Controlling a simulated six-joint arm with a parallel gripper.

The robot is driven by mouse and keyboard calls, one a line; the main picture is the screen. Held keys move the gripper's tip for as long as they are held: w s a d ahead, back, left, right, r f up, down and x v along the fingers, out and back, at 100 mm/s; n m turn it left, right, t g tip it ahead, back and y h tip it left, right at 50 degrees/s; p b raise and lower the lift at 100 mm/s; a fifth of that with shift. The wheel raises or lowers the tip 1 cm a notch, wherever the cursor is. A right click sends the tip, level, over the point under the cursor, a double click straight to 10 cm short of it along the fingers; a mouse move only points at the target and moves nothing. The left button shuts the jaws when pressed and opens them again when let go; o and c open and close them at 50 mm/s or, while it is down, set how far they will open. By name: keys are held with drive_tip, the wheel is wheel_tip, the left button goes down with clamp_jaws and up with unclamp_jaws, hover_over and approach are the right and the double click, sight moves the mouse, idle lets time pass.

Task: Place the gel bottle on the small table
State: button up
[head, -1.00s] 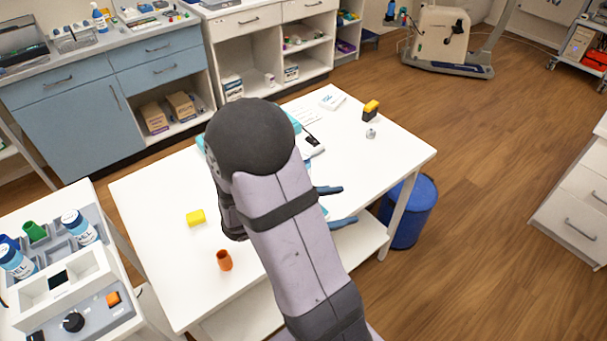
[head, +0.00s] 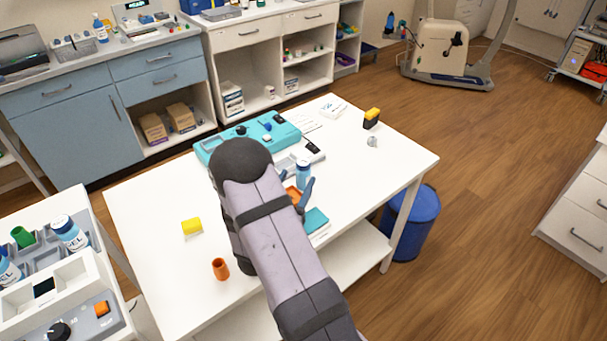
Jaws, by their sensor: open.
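A white gel bottle with a blue cap (head: 303,171) is upright at the white table, beside my gripper's fingers in this view. Its lower part is partly hidden. My gripper (head: 301,193) is open over the table's right half, its dark blue fingers partly covered by my own arm. I cannot tell whether the bottle is between the fingers or just behind them. The small white table (head: 150,215) fills the middle. Two more bottles labelled GEL, one upper (head: 70,233) and one at the left edge (head: 8,271), stand in a grey tray on the left.
On the table are a teal device (head: 222,147), a yellow block (head: 191,228), an orange cup (head: 220,268), a teal pad (head: 316,221) and a black-yellow object (head: 371,118). A blue bin (head: 410,225) stands at the right. The table's front left is mostly clear.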

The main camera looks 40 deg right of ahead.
drive_tip(key=shift+p+x, duration=0.95)
drive_tip(key=shift+x, duration=2)
drive_tip(key=shift+s, duration=0.15)
drive_tip(key=shift+c, duration=0.4)
drive_tip(key=c, duration=1.2)
drive_tip(key=shift+c, duration=0.2)
drive_tip(key=shift+r, duration=0.1)
drive_tip(key=shift+r+b, duration=0.4)
drive_tip(key=shift+r, duration=4.5)
wheel_tip(320, 180, up, 7)
drive_tip(key=p, duration=0.7)
hover_over(301, 173)
drive_tip(key=x, duration=0.2)
drive_tip(key=shift+r, duration=0.15)
